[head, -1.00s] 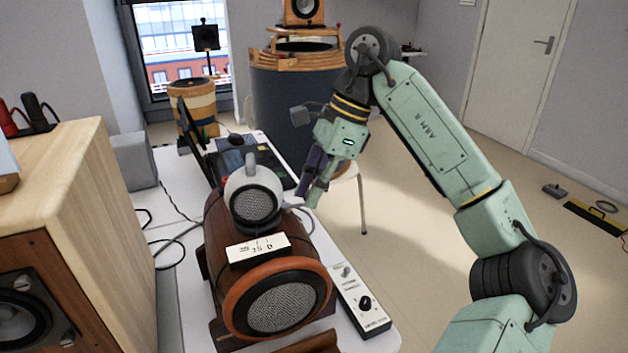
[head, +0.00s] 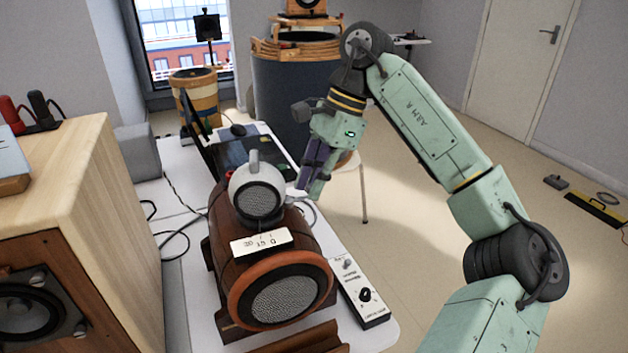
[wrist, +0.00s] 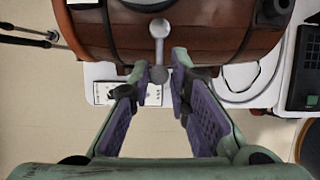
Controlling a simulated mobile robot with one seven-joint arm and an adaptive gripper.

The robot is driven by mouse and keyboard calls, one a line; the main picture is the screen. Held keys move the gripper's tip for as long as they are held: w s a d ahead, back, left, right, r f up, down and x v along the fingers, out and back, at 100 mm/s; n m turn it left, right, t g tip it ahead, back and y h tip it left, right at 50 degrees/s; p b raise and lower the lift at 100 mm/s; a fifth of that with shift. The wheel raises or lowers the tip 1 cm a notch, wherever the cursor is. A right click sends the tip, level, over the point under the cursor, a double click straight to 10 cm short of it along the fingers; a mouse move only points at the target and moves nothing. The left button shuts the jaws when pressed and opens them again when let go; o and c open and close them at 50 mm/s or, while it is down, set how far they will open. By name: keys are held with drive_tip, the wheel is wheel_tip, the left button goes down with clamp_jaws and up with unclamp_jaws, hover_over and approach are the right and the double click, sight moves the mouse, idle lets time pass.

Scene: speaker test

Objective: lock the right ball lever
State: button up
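The wooden barrel speaker (head: 225,250) lies on the white table, with a round grey-and-white speaker (head: 244,185) on top. In the wrist view, a pale grey ball lever (wrist: 160,50) stands out from the barrel's side (wrist: 210,40). It has a light ball at its upper end and a darker grey ball at its lower end. My gripper (wrist: 160,75) is open, its purple-padded fingers on either side of the lever's lower end. I cannot tell whether either finger touches it.
A white control box (head: 362,293) with a black knob lies on the table (head: 185,260) right of the barrel. A grey cable (wrist: 245,88) loops near the right finger. A large wooden speaker cabinet (head: 90,190) stands at left.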

drive_tip(key=o, duration=0.4)
drive_tip(key=shift+c, duration=0.2)
drive_tip(key=v, duration=1.2)
drive_tip(key=shift+s, duration=0.1)
